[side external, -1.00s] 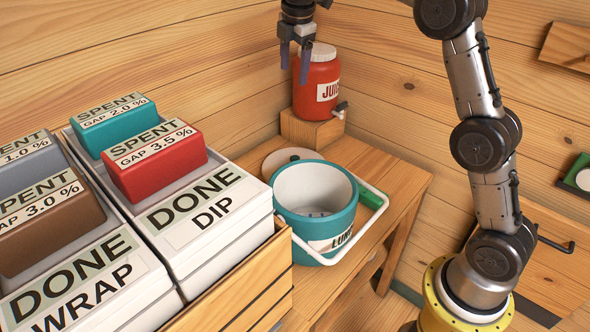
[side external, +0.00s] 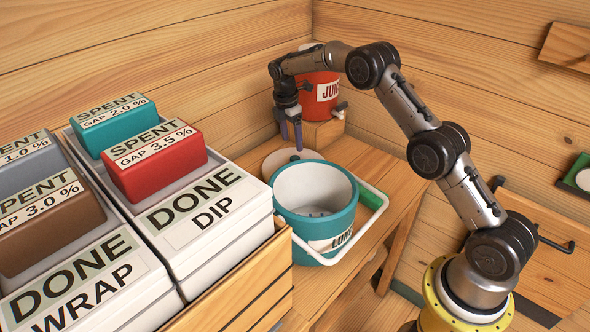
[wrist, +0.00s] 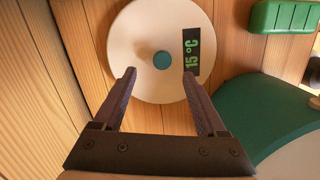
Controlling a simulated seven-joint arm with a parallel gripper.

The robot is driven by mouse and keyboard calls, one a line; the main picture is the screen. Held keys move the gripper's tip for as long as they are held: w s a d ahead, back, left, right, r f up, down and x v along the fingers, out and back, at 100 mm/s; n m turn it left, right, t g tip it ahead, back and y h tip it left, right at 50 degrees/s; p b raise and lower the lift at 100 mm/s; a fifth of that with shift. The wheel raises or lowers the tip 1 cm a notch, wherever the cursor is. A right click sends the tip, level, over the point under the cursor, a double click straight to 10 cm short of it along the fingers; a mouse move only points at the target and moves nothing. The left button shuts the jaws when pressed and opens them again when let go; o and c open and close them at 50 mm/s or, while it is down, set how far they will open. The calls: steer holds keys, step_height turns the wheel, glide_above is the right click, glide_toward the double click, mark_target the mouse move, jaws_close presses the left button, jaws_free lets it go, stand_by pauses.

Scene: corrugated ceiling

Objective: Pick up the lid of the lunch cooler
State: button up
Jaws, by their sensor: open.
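The lid is a round off-white disc (wrist: 140,75) with a teal knob (wrist: 162,60) at its middle and a "15 °C" strip near its right edge. It lies on the wooden bench behind the cooler, and its left part shows in the side external view (side external: 273,165). The lunch cooler (side external: 317,205) is teal with a white inside and stands uncovered. My gripper (side external: 291,138) is above the lid, pointing down. In the wrist view my gripper (wrist: 160,78) is open, its fingers apart on either side of the knob, with nothing between them. The height gap is hard to judge.
A red juice jug (side external: 318,98) stands on a wooden block (side external: 315,132) close behind my gripper. White "DONE" boxes (side external: 215,215) stand at the left. The bench right of the cooler is clear.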

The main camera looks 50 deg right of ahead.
mark_target(295, 157)
steer(key=shift+s+d+f, duration=0.1)
steer(key=shift+f, duration=0.95)
steer(key=shift+s+d+f, duration=0.1)
steer(key=shift+d+f, duration=0.05)
steer(key=shift+f, duration=0.95)
steer(key=shift+s+d+f, duration=0.1)
steer(key=shift+f, duration=0.95)
jaws_close()
